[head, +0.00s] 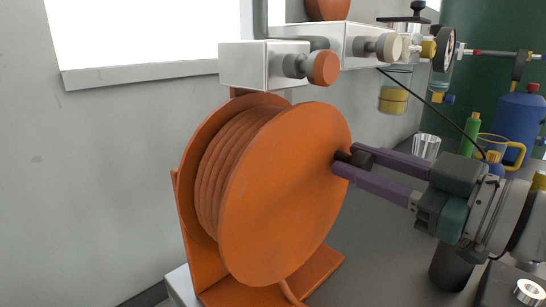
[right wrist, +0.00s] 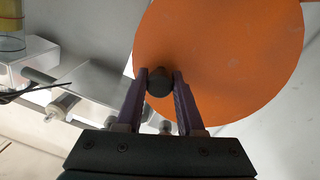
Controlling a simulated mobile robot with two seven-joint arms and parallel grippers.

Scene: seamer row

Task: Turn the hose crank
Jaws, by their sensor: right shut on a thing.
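The orange hose reel (head: 285,200) stands on an orange bracket in the middle of the head view, with hose wound on its drum. The crank's dark knob (head: 343,156) sits near the upper right edge of the reel's disc. My right gripper (head: 345,160) comes in from the right and its purple fingers are shut on the knob. In the right wrist view the dark knob (right wrist: 160,82) is between the two fingertips, in front of the orange disc (right wrist: 225,55). My left gripper is in neither view.
Two grey boxes with an orange knob (head: 323,67) and a beige knob (head: 389,46) are on the wall just above the reel.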

